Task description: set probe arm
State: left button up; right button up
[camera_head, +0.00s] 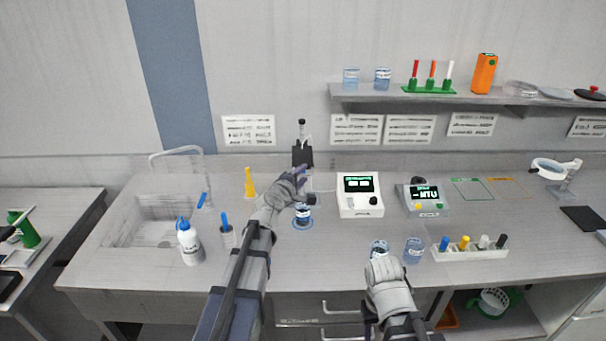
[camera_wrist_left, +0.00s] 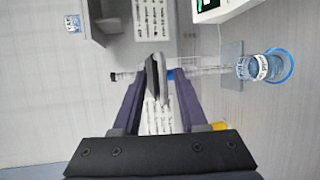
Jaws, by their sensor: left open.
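The probe arm has a black holder (camera_head: 302,156) with a slim upright probe (camera_head: 302,130), standing behind a beaker (camera_head: 303,217) on a blue ring mark. My left gripper (camera_head: 300,172) is open at the holder. In the left wrist view my left gripper (camera_wrist_left: 157,72) has the dark holder between or just beyond its fingertips; contact cannot be told. There the probe (camera_wrist_left: 205,71) runs towards the beaker (camera_wrist_left: 253,67). Part of the stand is hidden behind my gripper.
A white meter (camera_head: 360,196) with a lit screen stands right of the probe arm, and a grey meter (camera_head: 423,198) beyond it. A yellow bottle (camera_head: 250,183), a wash bottle (camera_head: 189,243) and a sink (camera_head: 150,222) lie left. A marker rack (camera_head: 470,253) is front right.

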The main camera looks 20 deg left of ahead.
pick_arm(q)
jog(key=p+v, duration=0.1)
jog(key=v, duration=0.5)
jog(key=shift+s, duration=0.3)
jog(key=shift+d, duration=0.1)
jog(key=s+d+f+m+g+h, duration=0.2)
jog(key=s+d+f+m+g, duration=0.3)
jog(key=d, duration=0.3)
jog(key=s+d+f+m+g+h, duration=0.1)
jog(key=s+d+f+m+g, duration=0.1)
jog(key=s+d+f+m, duration=0.5)
jog(key=s+d+f+m+g+y+b, duration=0.1)
jog(key=s+f+m+g+y, duration=0.2)
jog(key=s, duration=0.5)
jog(key=s+d+f+m+g+y, duration=0.1)
jog(key=s+f+m+g+y, duration=0.2)
jog(key=s, duration=0.6)
jog(key=f+m+g, duration=0.1)
jog(key=m+g, duration=0.1)
jog(key=m, duration=0.1)
jog(key=shift+g+b, duration=0.4)
jog(key=shift+w+f, duration=0.1)
jog(key=shift+f, duration=0.05)
